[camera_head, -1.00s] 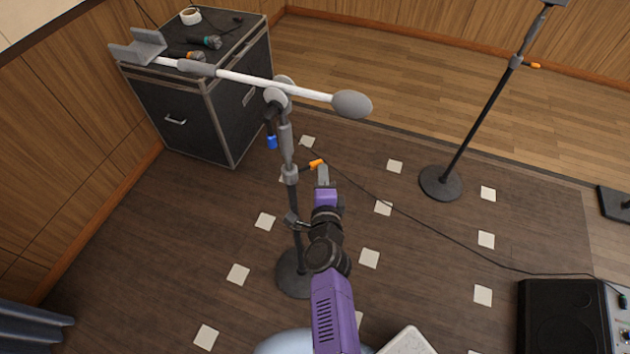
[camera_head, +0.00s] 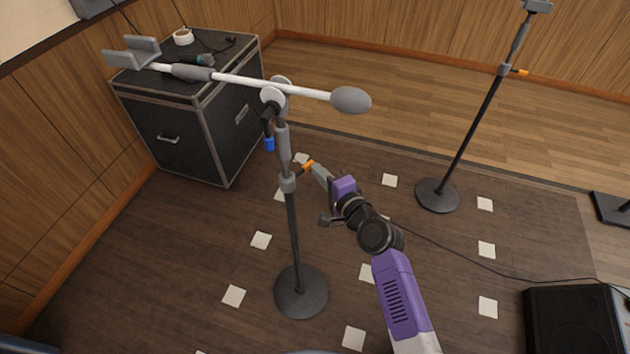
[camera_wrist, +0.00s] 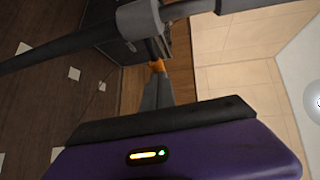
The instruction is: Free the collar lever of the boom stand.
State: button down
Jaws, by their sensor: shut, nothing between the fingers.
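The boom stand (camera_head: 292,230) stands upright on a round black base, its white boom (camera_head: 300,91) lying across the top. A grey collar (camera_head: 288,183) on its pole carries an orange-tipped lever (camera_head: 307,166), pointing up and right. My gripper (camera_head: 317,171) is shut with nothing in it, its fingertips at the right side of the orange tip. In the wrist view the orange tip (camera_wrist: 158,66) is right at the ends of the fingers (camera_wrist: 157,92); I cannot tell whether they touch. A blue lever (camera_head: 269,143) hangs higher up, below the boom joint.
A black case (camera_head: 185,125) with a tape roll (camera_head: 183,37) on top stands behind left. Another stand (camera_head: 470,130) with an orange lever is at right. A black speaker (camera_head: 575,320) sits at lower right, with a cable across the floor.

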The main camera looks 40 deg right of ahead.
aim_at(312, 163)
jog(key=w+n+y+b, duration=0.1)
jog(key=b, duration=0.1)
jog(key=w+n+y+b, duration=0.1)
jog(key=y+b, duration=0.1)
jog(key=shift+w+d+f+n+y, duration=0.1)
jog(key=shift+w+d+n+y, duration=0.2)
jog(key=shift+d, duration=0.1)
jog(key=shift+w+r, duration=0.2)
dwell(0.3)
